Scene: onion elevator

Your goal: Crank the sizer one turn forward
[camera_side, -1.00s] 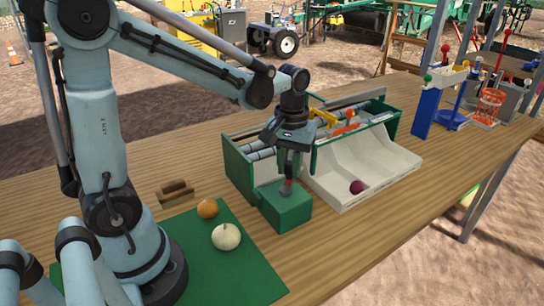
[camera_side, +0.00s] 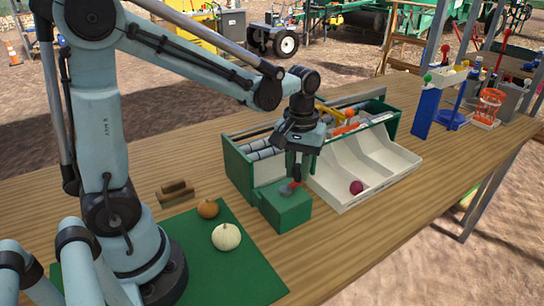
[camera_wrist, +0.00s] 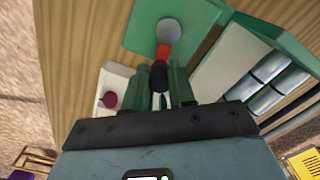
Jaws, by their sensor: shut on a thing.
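The sizer (camera_side: 234,170) is a green box with grey rollers on the wooden table. A green block (camera_side: 287,212) at its front carries the crank. In the wrist view the crank has a grey hub (camera_wrist: 169,31), a red arm (camera_wrist: 163,50) and a dark knob (camera_wrist: 159,76). My gripper (camera_side: 294,180) points down over the green block; in the wrist view its green fingers (camera_wrist: 160,85) are closed around the dark knob. A purple onion (camera_side: 356,187) lies in the white sloped tray (camera_side: 345,205), and also shows in the wrist view (camera_wrist: 110,99).
Blue and orange stands (camera_side: 430,105) are at the far right. The table front is clear.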

